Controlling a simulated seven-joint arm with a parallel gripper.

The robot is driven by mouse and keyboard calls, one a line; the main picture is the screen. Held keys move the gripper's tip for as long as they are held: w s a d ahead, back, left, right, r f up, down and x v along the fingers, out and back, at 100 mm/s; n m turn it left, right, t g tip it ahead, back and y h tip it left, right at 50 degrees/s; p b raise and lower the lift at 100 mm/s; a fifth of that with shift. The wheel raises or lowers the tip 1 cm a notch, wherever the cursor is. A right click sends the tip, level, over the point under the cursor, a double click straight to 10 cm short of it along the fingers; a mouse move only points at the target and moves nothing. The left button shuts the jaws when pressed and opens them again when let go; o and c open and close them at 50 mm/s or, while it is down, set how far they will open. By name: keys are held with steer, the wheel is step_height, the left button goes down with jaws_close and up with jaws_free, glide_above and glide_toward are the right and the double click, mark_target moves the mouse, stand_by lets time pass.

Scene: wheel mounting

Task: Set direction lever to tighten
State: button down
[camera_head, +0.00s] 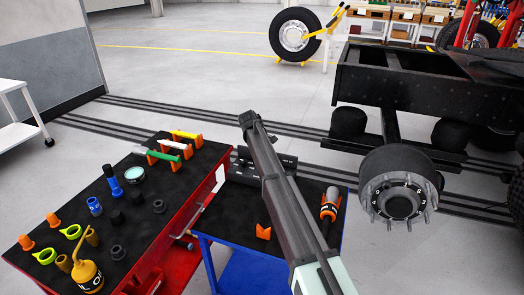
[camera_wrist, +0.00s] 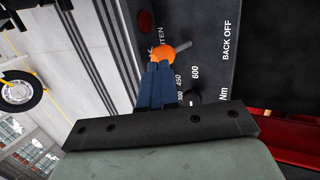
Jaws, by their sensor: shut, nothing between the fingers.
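The direction lever is an orange knob (camera_wrist: 172,52) with a short grey handle, on a black panel (camera_wrist: 212,70) in the wrist view. The handle points right and slightly up in the picture, toward the BACK OFF lettering. The tighten label is partly hidden, with only its last letters showing beside the knob. My gripper (camera_wrist: 160,64) is shut and empty, its fingertips right at the knob's lower left edge. I cannot tell whether they touch it. In the head view the dark panel box (camera_head: 285,168) sits behind my arm, and my fingertips cannot be made out.
The box stands on a blue cart with a black top (camera_head: 220,214), which also holds an orange and grey tool (camera_head: 329,205). A red cart (camera_head: 55,211) with bottles and small parts is at left. A truck hub (camera_head: 398,190) is at right.

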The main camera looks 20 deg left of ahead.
steer(key=w+v, duration=0.1)
steer(key=v, duration=1.3)
steer(key=shift+r, duration=0.25)
